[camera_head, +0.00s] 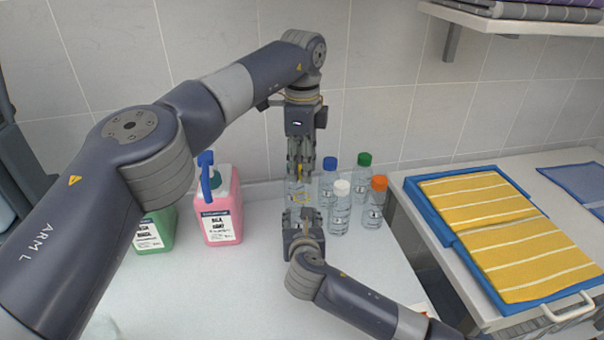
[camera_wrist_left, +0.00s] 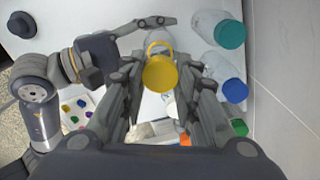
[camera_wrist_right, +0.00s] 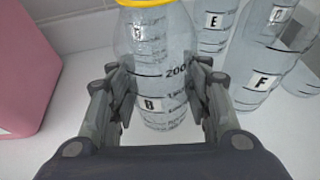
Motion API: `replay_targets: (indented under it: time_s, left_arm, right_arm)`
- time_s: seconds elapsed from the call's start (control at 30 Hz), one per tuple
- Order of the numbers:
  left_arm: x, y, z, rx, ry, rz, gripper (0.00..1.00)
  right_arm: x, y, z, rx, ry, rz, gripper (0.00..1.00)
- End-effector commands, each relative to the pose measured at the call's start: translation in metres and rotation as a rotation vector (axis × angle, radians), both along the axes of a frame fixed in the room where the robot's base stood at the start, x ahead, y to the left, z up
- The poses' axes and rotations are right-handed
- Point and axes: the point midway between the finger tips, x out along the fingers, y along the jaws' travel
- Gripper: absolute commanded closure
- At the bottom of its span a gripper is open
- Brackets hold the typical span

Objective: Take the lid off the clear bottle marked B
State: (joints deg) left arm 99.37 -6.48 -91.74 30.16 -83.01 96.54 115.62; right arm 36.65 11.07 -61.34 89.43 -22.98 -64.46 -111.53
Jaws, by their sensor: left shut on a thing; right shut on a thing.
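The clear bottle marked B (camera_wrist_right: 152,85) stands upright between the fingers of my right gripper (camera_wrist_right: 160,100), which is shut on its body. A yellow ring (camera_wrist_right: 145,3) circles its top, and the ring also shows in the head view (camera_head: 300,198). My left gripper (camera_head: 301,172) points down from above and is shut on the round yellow lid (camera_wrist_left: 160,73). The lid is held above the bottle, apart from the ring. In the head view the right gripper (camera_head: 301,213) hides the bottle's lower part.
Clear bottles with white (camera_head: 342,187), orange (camera_head: 378,183), blue (camera_head: 330,163) and green (camera_head: 364,159) caps stand close on the right. A teal-capped bottle (camera_wrist_left: 230,34) is near the wall. A pink jug (camera_head: 221,215) and green jug (camera_head: 155,230) stand left.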

Motion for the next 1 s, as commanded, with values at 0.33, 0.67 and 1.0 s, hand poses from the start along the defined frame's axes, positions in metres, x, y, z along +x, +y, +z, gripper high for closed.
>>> replay_targets:
  time_s: [0.33,0.67,1.0]
  left_arm:
    - [0.000,0.000,0.007,-0.001,0.000,0.000,1.00]
    - [0.000,0.000,0.007,-0.001,0.000,0.000,1.00]
    - [0.000,0.000,0.007,0.000,0.000,0.000,1.00]
  right_arm:
    - [0.000,0.000,-0.001,0.000,0.002,-0.001,0.40]
    - [0.000,0.000,0.000,0.000,0.001,0.000,0.32]
    - [-0.023,-0.001,0.009,0.000,0.000,0.002,0.32]
